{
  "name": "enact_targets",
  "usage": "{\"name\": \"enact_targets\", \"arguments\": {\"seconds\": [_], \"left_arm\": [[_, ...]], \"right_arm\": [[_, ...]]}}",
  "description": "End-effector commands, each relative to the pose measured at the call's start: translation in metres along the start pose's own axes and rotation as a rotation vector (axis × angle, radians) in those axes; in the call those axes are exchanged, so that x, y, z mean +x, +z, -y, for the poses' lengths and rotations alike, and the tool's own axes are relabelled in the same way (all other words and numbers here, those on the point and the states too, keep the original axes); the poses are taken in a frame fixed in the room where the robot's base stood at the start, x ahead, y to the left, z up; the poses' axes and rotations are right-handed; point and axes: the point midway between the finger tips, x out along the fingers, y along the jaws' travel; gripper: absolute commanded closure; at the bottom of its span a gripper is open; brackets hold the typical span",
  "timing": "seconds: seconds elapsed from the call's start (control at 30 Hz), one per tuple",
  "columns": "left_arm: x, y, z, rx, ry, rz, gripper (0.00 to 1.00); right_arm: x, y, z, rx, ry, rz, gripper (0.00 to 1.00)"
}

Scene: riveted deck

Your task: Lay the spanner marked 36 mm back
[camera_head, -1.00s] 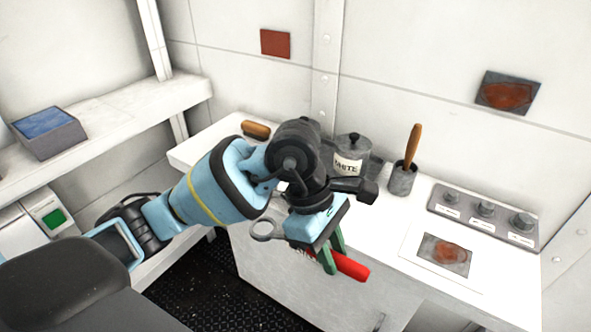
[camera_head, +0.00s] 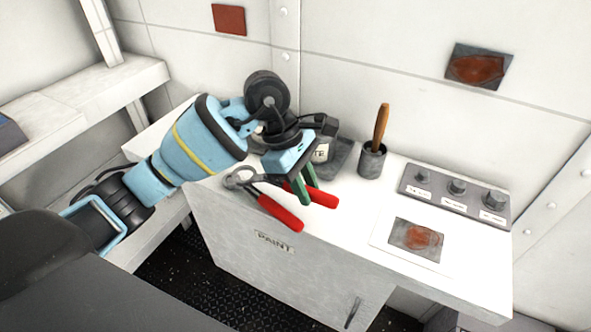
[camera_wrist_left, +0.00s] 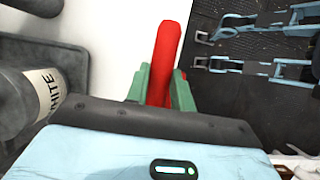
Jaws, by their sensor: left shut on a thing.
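My left gripper (camera_head: 305,197) is shut on one handle of red-handled pincers (camera_head: 280,213). Their grey rounded jaws point left and the two handles spread to the right, at the front edge of the white counter (camera_head: 345,228). I cannot tell whether they touch the counter. In the left wrist view, a red handle (camera_wrist_left: 163,62) stands between the green fingers (camera_wrist_left: 160,88). I see no spanner and no 36 mm mark. My right gripper is not in view.
A pot (camera_head: 320,152) marked WHITE stands behind the gripper, partly hidden. To its right are a brush in a grey cup (camera_head: 371,161), a knob panel (camera_head: 455,192) and a rust-patched plate (camera_head: 416,238). The counter's front carries a PAINT label (camera_head: 274,242).

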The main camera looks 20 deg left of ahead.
Motion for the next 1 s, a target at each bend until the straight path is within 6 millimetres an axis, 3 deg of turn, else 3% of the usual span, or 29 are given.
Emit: {"name": "enact_targets", "arguments": {"seconds": [0.2, 0.4, 0.8, 1.0], "left_arm": [[-0.007, -0.023, -0.037, -0.004, 0.002, 0.001, 1.0], [-0.011, -0.037, -0.058, -0.002, 0.001, 0.001, 1.0], [-0.013, -0.044, -0.068, 0.0, 0.002, 0.001, 1.0], [0.012, -0.054, -0.068, 0.0, -0.001, 0.002, 1.0]], "right_arm": [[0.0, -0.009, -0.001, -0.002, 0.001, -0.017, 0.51], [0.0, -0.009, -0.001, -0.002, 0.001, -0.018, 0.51], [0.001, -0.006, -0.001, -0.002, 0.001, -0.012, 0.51], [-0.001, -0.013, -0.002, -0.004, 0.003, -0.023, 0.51]]}}
